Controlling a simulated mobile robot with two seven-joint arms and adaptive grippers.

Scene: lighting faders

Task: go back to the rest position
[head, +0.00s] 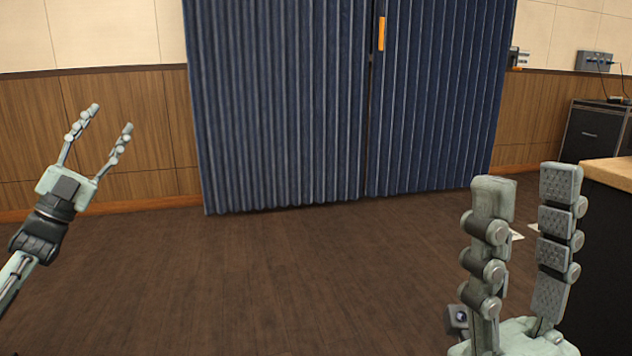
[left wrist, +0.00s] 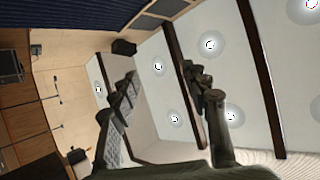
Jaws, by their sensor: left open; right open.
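My left gripper (head: 112,116) is raised at the left of the head view, fingers spread and pointing up, with nothing between them. In the left wrist view its two fingers (left wrist: 165,88) stand apart and empty, with the room behind them turned on its side. My right gripper (head: 527,188) is large and close at the lower right of the head view. Its two padded fingers point up and stand apart, with nothing between them. Neither gripper visibly touches anything.
A blue folding curtain (head: 280,110) with an orange handle (head: 382,33) spans the back. The brown floor (head: 270,275) ahead is clear. A wood-topped counter (head: 607,173) stands right, close beside my right gripper in the picture. A dark cabinet (head: 590,135) is behind it.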

